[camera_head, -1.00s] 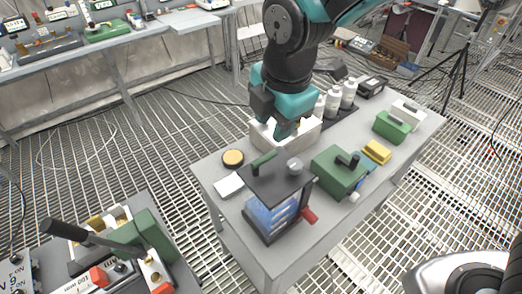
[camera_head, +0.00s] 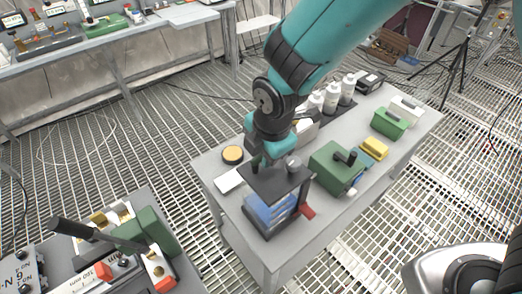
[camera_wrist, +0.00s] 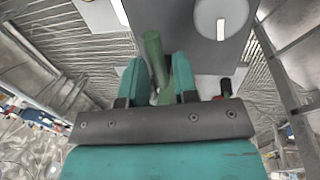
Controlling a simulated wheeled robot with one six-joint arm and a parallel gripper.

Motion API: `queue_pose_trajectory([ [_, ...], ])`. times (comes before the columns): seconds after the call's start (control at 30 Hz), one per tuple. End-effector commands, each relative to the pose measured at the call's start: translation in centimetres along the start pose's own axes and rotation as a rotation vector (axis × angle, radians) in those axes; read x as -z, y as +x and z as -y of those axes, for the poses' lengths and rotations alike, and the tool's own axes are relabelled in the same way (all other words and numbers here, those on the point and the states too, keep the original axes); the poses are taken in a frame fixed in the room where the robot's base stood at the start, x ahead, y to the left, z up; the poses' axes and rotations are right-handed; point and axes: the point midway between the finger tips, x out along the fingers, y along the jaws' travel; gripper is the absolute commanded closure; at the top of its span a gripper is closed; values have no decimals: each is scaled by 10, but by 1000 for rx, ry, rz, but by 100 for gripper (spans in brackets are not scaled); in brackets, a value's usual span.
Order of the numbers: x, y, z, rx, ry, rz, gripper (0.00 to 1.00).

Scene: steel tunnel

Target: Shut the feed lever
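A green bar handle (camera_wrist: 154,58) sits on the black top plate (camera_head: 272,186) of a small stand with blue shelves (camera_head: 268,212). My gripper (camera_head: 262,163) is over the left back part of this plate and hides most of the handle in the head view. In the wrist view my teal fingers (camera_wrist: 160,78) are apart, with the green handle between them and gaps beside it; contact is not clear. A long black lever (camera_head: 95,235) beside a green block (camera_head: 152,230) is on the lower-left bench. No readable label shows which is the feed lever.
A round metal knob (camera_head: 293,164) is on the same plate, close to my gripper. A green box (camera_head: 338,166), a yellow block (camera_head: 374,148), white bottles (camera_head: 331,98) and a yellow-topped disc (camera_head: 232,154) stand around. A red part (camera_head: 308,211) sticks out beside the stand.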

Motion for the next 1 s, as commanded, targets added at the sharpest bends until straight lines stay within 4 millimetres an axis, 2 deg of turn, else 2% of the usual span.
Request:
queue_pose_trajectory([
  [0.03, 0, 0, 0, 0, 0, 0, 84],
  [0.1, 0, 0, 0, 0, 0, 0, 100],
  [0.17, 0, 0, 0, 1, 0, 0, 100],
  [0.2, 9, 1, -5, -1, -4, -2, 100],
  [0.57, 3, 0, 2, 0, 67, 10, 100],
  [1.0, 5, -2, 10, 3, 421, 83, 100],
])
